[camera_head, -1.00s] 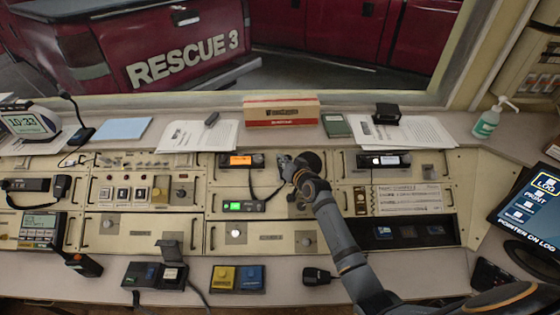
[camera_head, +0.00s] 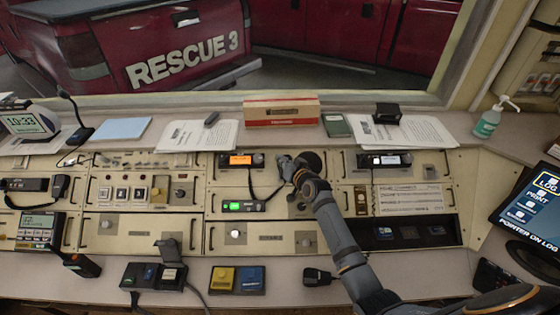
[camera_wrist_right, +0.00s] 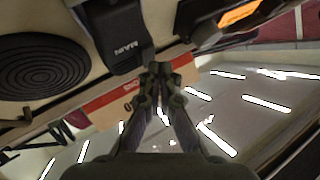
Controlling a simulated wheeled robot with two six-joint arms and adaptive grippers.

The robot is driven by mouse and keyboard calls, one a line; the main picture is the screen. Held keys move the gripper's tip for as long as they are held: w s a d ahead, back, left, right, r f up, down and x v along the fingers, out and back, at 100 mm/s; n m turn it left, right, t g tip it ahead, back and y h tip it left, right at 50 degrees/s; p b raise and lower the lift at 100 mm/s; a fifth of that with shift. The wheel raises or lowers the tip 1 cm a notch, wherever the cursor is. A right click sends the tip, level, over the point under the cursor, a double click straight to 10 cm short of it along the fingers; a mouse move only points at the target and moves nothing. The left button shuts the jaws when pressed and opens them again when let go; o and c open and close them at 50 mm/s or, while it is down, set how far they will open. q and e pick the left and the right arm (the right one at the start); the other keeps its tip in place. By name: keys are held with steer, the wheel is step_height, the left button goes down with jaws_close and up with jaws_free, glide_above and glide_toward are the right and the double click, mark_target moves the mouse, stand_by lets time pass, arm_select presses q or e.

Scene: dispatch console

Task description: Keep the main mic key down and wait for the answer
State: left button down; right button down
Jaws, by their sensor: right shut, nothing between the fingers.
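The main mic (camera_wrist_right: 112,35) is a dark grey hand unit marked MAIN in the right wrist view. It sits on the cream panel beside a round black ribbed speaker (camera_wrist_right: 40,68), which also shows in the head view (camera_head: 313,160). My right gripper (camera_head: 284,164) is shut and empty, at the panel just left of this speaker. In the wrist view its fingertips (camera_wrist_right: 161,70) are at the mic's edge. I cannot tell whether they touch it or whether its key is pressed. My left gripper is not in view.
A radio with an orange display (camera_head: 240,160) is left of the gripper, above a green-lit unit (camera_head: 243,206). A red and white box (camera_head: 281,112) stands on the shelf behind. A dark hand mic (camera_head: 318,277) and a yellow and blue switch box (camera_head: 236,280) lie on the front desk.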

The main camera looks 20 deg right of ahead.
steer(key=shift+w+d+f+b, duration=0.1)
steer(key=shift+w+f+b, duration=0.15)
steer(key=shift+f+b, duration=0.2)
stand_by(0.3)
steer(key=shift+r, duration=0.15)
stand_by(2.2)
steer(key=shift+s+r+p, duration=0.45)
steer(key=shift+r+p, duration=0.2)
steer(key=shift+p, duration=0.35)
steer(key=shift+s+a+r+p, duration=0.15)
steer(key=shift+a+r+p, duration=0.05)
steer(key=shift+r+p, duration=0.3)
steer(key=r+p, duration=0.1)
steer(key=s+r+p, duration=0.1)
steer(key=p, duration=0.1)
steer(key=s+r+p, duration=0.1)
steer(key=shift+s+a+r, duration=0.1)
steer(key=shift+s+a, duration=0.05)
steer(key=shift+a, duration=0.15)
